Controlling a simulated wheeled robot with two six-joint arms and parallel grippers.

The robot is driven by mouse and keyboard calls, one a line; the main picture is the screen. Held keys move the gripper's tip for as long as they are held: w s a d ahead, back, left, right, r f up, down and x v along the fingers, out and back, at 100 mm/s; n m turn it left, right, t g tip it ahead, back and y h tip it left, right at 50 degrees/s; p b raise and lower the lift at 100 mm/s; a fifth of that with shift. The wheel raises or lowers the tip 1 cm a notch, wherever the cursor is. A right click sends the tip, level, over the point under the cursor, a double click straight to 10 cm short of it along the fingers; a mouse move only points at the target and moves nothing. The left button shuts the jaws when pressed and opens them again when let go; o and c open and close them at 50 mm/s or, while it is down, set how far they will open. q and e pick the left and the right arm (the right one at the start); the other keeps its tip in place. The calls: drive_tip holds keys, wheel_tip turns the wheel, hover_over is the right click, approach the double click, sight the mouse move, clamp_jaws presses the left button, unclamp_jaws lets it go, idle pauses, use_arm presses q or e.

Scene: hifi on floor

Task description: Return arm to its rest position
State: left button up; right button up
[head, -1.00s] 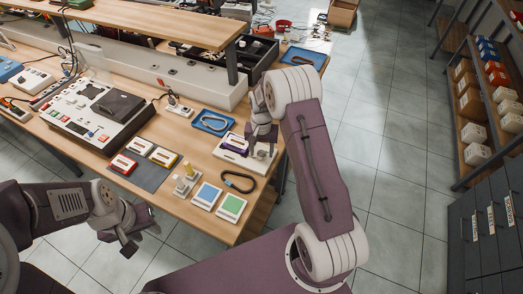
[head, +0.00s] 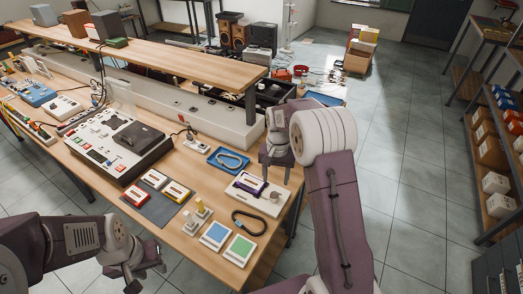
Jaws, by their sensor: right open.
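My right gripper (head: 276,165) is above the right end of the workbench (head: 205,245), beside and over a small white device (head: 257,193) with a purple cassette-like piece (head: 249,183) on it. The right gripper is open, with nothing visible between its fingers. The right arm comes in from the lower right. My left gripper (head: 146,272) hangs off the near edge of the bench at the lower left. Its jaws are small and dark in the view, and I cannot tell whether they are open.
A large deck (head: 115,143) stands left on the bench. A grey mat (head: 158,208) with cassettes, a blue tray (head: 228,159), a black looped band (head: 250,222), and blue and green pads (head: 240,249) lie nearby. A raised shelf (head: 150,56) runs behind. Open floor (head: 405,190) lies right.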

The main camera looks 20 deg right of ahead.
drive_tip(key=s+a+r+n, duration=0.1)
drive_tip(key=s+a+r, duration=0.3)
drive_tip(key=s+r, duration=0.2)
drive_tip(key=s+f+n, duration=0.2)
drive_tip(key=s, duration=0.4)
drive_tip(key=s+a+f+n+t, duration=0.1)
drive_tip(key=s+f+n, duration=0.1)
drive_tip(key=s, duration=0.5)
drive_tip(key=shift+f+n, duration=0.4)
drive_tip(key=shift+f, duration=0.35)
drive_tip(key=shift+o, duration=0.4)
drive_tip(key=shift+s+a, duration=0.1)
